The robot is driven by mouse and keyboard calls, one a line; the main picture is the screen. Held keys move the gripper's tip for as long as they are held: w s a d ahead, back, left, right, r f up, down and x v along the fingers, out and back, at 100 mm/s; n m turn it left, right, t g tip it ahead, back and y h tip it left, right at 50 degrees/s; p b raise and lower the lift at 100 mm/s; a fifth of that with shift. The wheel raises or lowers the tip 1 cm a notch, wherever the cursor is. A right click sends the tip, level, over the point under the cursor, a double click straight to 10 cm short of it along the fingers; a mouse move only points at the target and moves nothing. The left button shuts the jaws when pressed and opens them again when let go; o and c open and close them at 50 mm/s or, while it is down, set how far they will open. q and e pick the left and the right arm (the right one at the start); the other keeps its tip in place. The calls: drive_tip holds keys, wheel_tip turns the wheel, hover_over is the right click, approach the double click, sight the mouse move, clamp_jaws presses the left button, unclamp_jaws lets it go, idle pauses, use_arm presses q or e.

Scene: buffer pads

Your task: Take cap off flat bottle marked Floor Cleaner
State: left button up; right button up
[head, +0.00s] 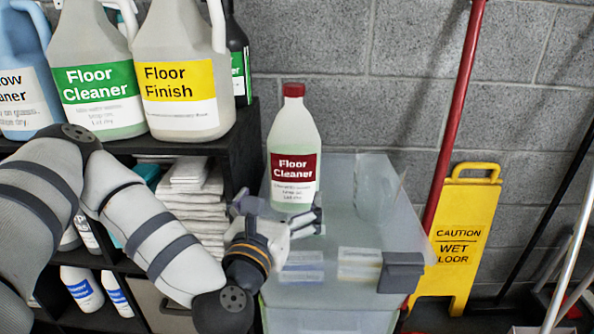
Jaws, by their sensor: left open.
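The flat bottle (294,135) with a dark red Floor Cleaner label stands upright on the lid of a translucent plastic bin (350,215). Its dark red cap (294,90) is on its neck. My left gripper (280,209) is open in front of the bottle's lower part, below the label and well below the cap. Its fingers overlap the bottle's base in the picture; I cannot tell whether they touch it. My right gripper is not in view.
A dark shelf (240,148) at left holds a jug with a green Floor Cleaner label (98,90) and a Floor Finish jug (182,75). Folded cloths (192,195) lie below. A red pole (456,120) and a yellow wet-floor sign (462,235) stand at right.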

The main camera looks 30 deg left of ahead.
sight(294, 171)
use_arm(q)
drive_tip(key=x, duration=0.5)
drive_tip(key=r+p+x, duration=0.1)
drive_tip(key=x, duration=0.2)
drive_tip(key=shift+w+d+r, duration=0.1)
drive_tip(key=shift+d, duration=0.15)
drive_tip(key=shift+r, duration=0.1)
drive_tip(key=c, duration=1.9)
